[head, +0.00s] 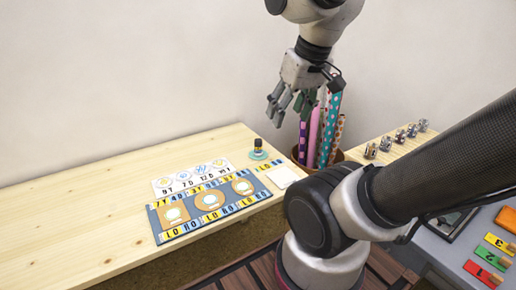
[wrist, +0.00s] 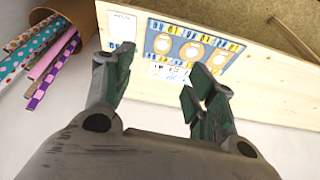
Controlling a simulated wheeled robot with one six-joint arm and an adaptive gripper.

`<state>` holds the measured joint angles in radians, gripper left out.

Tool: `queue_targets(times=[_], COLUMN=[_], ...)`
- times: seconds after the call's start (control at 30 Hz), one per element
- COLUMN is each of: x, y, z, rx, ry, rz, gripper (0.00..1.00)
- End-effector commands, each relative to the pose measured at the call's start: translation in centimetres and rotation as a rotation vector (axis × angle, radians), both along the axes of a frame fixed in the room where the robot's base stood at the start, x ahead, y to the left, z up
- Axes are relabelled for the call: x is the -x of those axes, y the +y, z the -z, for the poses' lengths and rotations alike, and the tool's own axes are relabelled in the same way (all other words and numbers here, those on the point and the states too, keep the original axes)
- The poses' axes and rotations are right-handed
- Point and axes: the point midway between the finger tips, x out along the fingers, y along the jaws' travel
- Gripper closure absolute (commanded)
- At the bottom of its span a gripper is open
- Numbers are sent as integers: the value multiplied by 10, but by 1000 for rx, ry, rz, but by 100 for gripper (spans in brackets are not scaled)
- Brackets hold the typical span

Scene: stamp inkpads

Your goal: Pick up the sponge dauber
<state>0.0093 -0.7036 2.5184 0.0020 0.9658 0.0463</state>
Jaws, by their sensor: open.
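The sponge dauber (head: 258,145) appears to be the small dark upright piece with a pale band, standing on a round teal base (head: 258,155) near the back of the wooden table in the head view. I cannot make it out in the wrist view, where a finger may hide it. My gripper (head: 284,108) hangs above the table, higher than the dauber and to its right in the head view, not touching it. Its fingers are apart with nothing between them, as the wrist view also shows (wrist: 162,68).
A blue mat (head: 180,234) with several round pads, a printed white sheet (head: 165,191) and a white square (head: 282,177) lie on the table. A pot of patterned rolls (head: 330,130) stands behind to the right. Small metallic items (head: 400,136) line a right-hand surface. The table's left is clear.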

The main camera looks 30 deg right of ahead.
Motion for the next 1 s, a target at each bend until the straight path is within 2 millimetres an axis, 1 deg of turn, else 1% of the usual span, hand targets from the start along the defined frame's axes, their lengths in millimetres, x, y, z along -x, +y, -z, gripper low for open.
queue_targets(times=[0.07, 0.17, 0.2, 0.27, 0.3, 0.37, 0.4, 0.47, 0.5, 0.57, 0.6, 0.67, 0.7, 0.77, 0.8, 0.9, 1.0], x=[-23, -65, -85, -113, -133, -161, -180, -208, -226, -251, -268, -290, -303, -319, -328, -343, -352], y=[-4, -12, -16, -23, -28, -36, -43, -52, -60, -71, -78, -90, -98, -109, -115, -128, -135], z=[-5, -8, -7, -2, 3, 13, 22, 38, 51, 73, 89, 116, 135, 163, 181, 218, 241], rx=[-21, -58, -74, -96, -111, -130, -143, -161, -171, -187, -196, -209, -215, -225, -231, -239, -245], ry=[27, 66, 81, 105, 119, 140, 155, 175, 189, 209, 221, 239, 251, 267, 274, 291, 299], rz=[70, 204, 264, 355, 416, 506, 567, 658, 720, 811, 873, 964, 1022, 1104, 1152, 1252, 1313], gripper=[44, 44, 44, 44, 44, 44, 44, 44, 44, 44, 44, 44, 44, 44, 44, 44, 44])
